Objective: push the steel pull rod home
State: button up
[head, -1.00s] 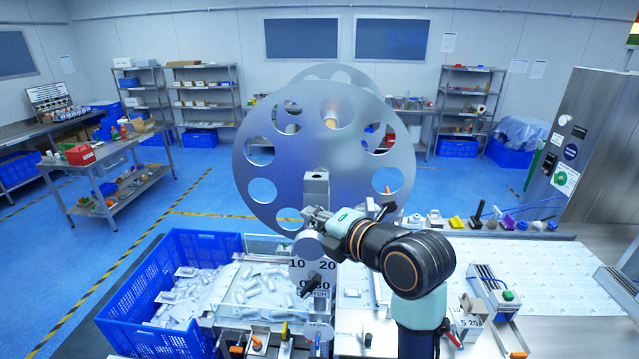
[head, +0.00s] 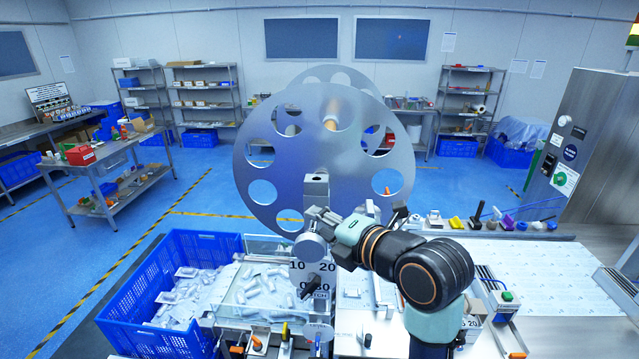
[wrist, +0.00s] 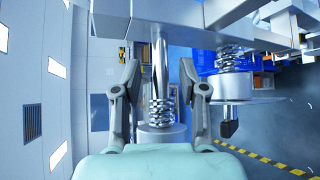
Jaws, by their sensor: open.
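The steel pull rod (wrist: 159,65) shows in the wrist view as a bright shaft with a coil spring around its lower part and a round end below the spring. My gripper (wrist: 159,70) is open, one finger on each side of the rod, with visible gaps between fingers and shaft. The round end lies close in front of my palm; whether they touch I cannot tell. In the head view my gripper (head: 318,220) is beside the machine's front post, above a pale round disc (head: 308,248); the rod is hard to make out there.
In the wrist view, a second spring with a disc and black handle (wrist: 228,128) stands close right of my right finger. In the head view, large perforated reels (head: 320,150) stand behind my gripper, a numbered plate (head: 325,268) below, and a blue crate (head: 140,325) at lower left.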

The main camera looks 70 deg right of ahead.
jog(key=p+v, duration=0.1)
jog(key=v, duration=0.5)
jog(key=shift+s+a+p, duration=0.15)
jog(key=shift+s+p, duration=0.1)
jog(key=shift+p, duration=0.1)
dwell(0.5)
